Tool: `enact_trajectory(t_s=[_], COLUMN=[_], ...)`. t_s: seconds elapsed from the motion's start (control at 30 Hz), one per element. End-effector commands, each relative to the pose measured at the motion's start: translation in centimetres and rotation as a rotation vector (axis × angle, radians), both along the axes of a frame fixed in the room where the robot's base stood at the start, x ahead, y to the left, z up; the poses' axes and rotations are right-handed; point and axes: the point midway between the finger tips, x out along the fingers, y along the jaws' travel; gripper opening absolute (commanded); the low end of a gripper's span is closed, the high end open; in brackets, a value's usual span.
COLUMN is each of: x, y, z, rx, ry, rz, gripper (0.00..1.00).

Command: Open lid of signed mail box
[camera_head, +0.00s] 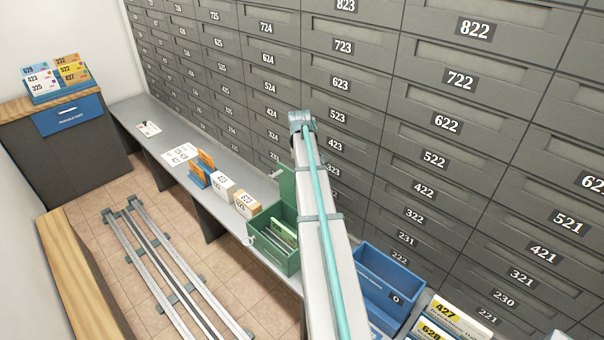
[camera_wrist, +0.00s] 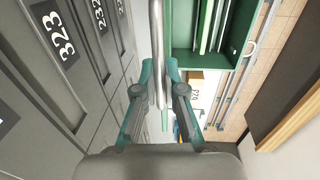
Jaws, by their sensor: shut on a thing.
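The green box (camera_head: 267,250) stands on the grey counter beside the mailbox wall, with envelopes inside. Its lid (camera_head: 287,189) stands upright, so the box's mouth is open. In the wrist view the box (camera_wrist: 238,57) is at top right, with its contents showing. My gripper (camera_wrist: 158,66) is shut on the lid, seen nearly edge-on as a narrow green strip beside a grey bar. My arm hides the gripper in the head view. I cannot read any sign on the box.
Small card boxes (camera_head: 222,184) and papers (camera_head: 180,154) lie along the counter to the left. A blue bin (camera_head: 385,285) stands right of my arm. Numbered mailbox doors (camera_head: 440,190) rise close behind. Floor rails (camera_head: 165,270) run at lower left.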

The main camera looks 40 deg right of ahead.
Motion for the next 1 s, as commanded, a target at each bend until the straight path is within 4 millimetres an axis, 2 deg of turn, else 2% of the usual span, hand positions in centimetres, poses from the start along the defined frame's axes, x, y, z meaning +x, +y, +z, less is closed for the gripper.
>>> enact_trajectory(t_s=[0.3,0.33,0.47,0.8,1.0], x=[0.0,0.0,0.0,0.0,0.0], y=[0.0,0.0,0.0,0.0,0.2], z=[0.0,0.0,0.0,0.1,1.9], rx=[-0.001,-0.001,-0.001,-0.001,-0.001], ry=[0.001,0.001,0.001,0.001,0.0], rz=[-0.001,-0.001,-0.001,-0.001,0.0], gripper=[0.0,0.14,0.35,0.35,0.35])
